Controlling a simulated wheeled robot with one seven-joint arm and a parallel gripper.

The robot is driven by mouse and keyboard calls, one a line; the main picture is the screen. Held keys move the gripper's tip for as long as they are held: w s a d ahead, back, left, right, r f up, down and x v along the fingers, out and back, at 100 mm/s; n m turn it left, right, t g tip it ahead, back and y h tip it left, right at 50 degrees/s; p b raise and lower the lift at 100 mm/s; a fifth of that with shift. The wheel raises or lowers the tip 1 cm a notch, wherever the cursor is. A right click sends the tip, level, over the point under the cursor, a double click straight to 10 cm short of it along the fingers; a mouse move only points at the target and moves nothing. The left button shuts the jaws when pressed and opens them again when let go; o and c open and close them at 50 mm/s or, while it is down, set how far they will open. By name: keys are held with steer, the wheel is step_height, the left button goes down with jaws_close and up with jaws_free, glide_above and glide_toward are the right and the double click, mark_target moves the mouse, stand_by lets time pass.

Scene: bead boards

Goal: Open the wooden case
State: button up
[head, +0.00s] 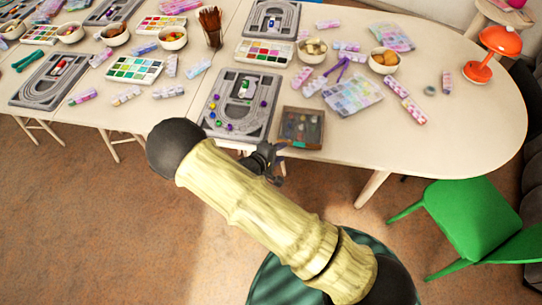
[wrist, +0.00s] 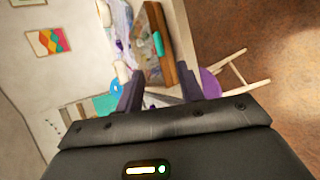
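The wooden case (head: 301,127) lies near the front edge of the table, right of a grey bead board. Its brown frame surrounds a dark, see-through top with small coloured pieces showing, and the lid looks shut. My gripper (head: 275,160) is just off the table's front edge, close to the case's lower left corner in the head view. In the wrist view the case (wrist: 153,35) appears sideways, ahead of my gripper (wrist: 168,85), with a teal piece on or in it. The two fingers stand apart with nothing between them. I see no contact with the case.
A grey bead board (head: 240,103) with loose beads is left of the case. Patterned packets (head: 352,95), bowls (head: 384,60) and small tubes crowd the table behind it. An orange lamp (head: 492,52) and a green chair (head: 475,220) are right. Table right of the case is mostly clear.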

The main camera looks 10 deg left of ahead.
mark_target(295, 145)
steer(key=p+x, duration=0.1)
steer(key=x, duration=0.7)
steer(key=shift+w+d+f, duration=0.1)
jaws_close()
steer(key=shift+w+r+g+p, duration=0.1)
steer(key=shift+r+g+p, duration=0.2)
steer(key=shift+r+p, duration=0.45)
steer(key=shift+w+r+g+p, duration=0.15)
steer(key=shift+r+g+p, duration=0.15)
steer(key=shift+r+p, duration=0.35)
steer(key=shift+w+r+n+g+p, duration=0.15)
steer(key=shift+r+n+g+p, duration=0.25)
steer(key=shift+p, duration=0.85)
steer(key=shift+r, duration=0.15)
